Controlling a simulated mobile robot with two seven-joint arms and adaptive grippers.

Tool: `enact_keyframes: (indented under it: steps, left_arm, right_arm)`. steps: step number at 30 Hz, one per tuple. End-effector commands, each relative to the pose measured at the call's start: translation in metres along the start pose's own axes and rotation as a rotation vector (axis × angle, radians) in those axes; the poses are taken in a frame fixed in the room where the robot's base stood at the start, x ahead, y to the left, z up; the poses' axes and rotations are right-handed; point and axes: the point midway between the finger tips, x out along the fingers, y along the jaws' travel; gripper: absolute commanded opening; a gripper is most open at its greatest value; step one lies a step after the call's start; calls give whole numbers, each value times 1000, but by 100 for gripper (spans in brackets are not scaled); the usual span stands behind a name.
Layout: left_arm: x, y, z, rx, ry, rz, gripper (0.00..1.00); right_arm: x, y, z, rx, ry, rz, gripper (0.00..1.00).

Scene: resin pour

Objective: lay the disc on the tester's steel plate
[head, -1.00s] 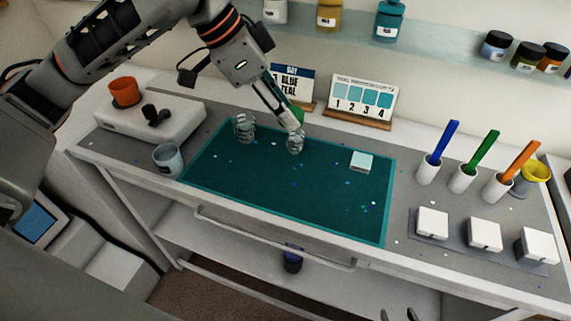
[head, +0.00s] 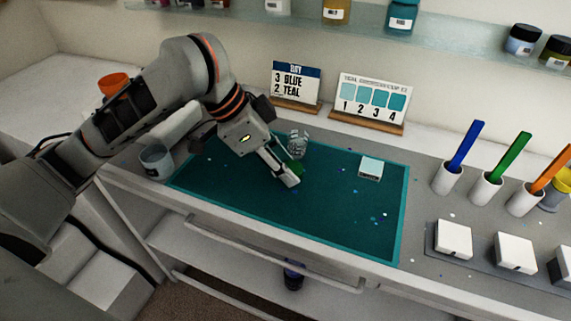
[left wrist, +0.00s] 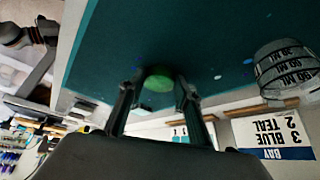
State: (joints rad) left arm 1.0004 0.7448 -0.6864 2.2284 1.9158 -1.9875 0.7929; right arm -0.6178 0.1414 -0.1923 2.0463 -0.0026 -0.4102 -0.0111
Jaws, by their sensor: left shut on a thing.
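My left gripper (head: 288,181) points down over the teal mat (head: 330,225), left of its middle. A green piece (head: 287,157) shows at its fingers. In the left wrist view a green rounded thing (left wrist: 158,82), seemingly the disc, sits between the two fingertips (left wrist: 158,92); the gripper is shut on it. Its underside and exact tilt are hidden. I cannot make out the tester's steel plate in any view now. My right gripper is not in view.
A pale teal block (head: 370,168) lies on the mat. A grey cup (head: 156,160) stands at left; sign cards (head: 297,85) at the back. White blocks (head: 453,239) and stick holders (head: 447,180) are at right. The mat's front right is mostly free.

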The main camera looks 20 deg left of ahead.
Motion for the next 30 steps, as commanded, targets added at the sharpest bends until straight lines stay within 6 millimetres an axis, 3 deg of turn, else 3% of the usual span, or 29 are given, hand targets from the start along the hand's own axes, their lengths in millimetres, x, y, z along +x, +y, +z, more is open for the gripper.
enact_keyframes:
  steps: [8, 9, 10, 21, 26, 30]
  left_arm:
    - [-1, 0, 0, 1, -1, -2, 12]
    - [0, 0, 0, 1, -1, -2, 38]
    - [0, 0, 0, 1, -1, -2, 40]
    - [-1, 0, -1, 1, 0, -2, 40]
    - [-26, -2, -3, 3, 1, -11, 40]
    - [-57, -2, -4, 2, 2, -14, 40]
  right_arm:
    - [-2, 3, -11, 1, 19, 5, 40]
    - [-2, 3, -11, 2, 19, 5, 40]
    - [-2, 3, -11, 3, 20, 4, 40]
    - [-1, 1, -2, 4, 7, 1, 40]
    - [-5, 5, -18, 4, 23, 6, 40]
    - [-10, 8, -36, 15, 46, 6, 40]
